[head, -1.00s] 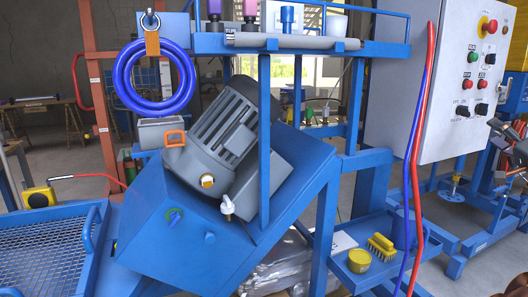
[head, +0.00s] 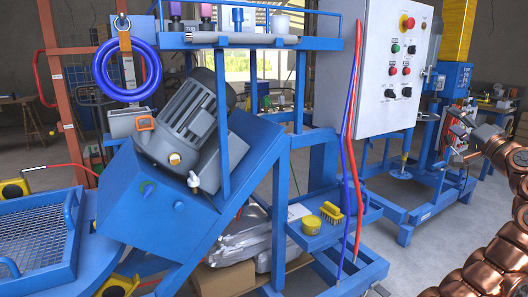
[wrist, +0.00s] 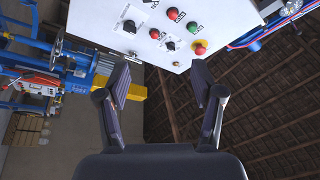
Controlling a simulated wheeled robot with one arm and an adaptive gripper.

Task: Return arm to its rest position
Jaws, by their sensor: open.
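My gripper shows in the wrist view (wrist: 160,88) with its two dark fingers spread wide and nothing between them. In the head view, part of my gripper (head: 455,145) and my copper-coloured arm show at the right edge. The white control cabinet (wrist: 165,30) lies ahead of the fingers in the wrist view, with red, green and black controls and a yellow-ringed red button. The same cabinet (head: 375,75) stands upright in the head view, left of my gripper. I cannot tell the exact gap between them.
The blue machine frame with its grey motor (head: 190,120) fills the left and middle. A blue shelf holds a yellow tin (head: 311,225) and a brush (head: 332,214). Red and blue hoses (head: 352,150) hang by the cabinet. Bare floor (head: 450,240) shows at the lower right.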

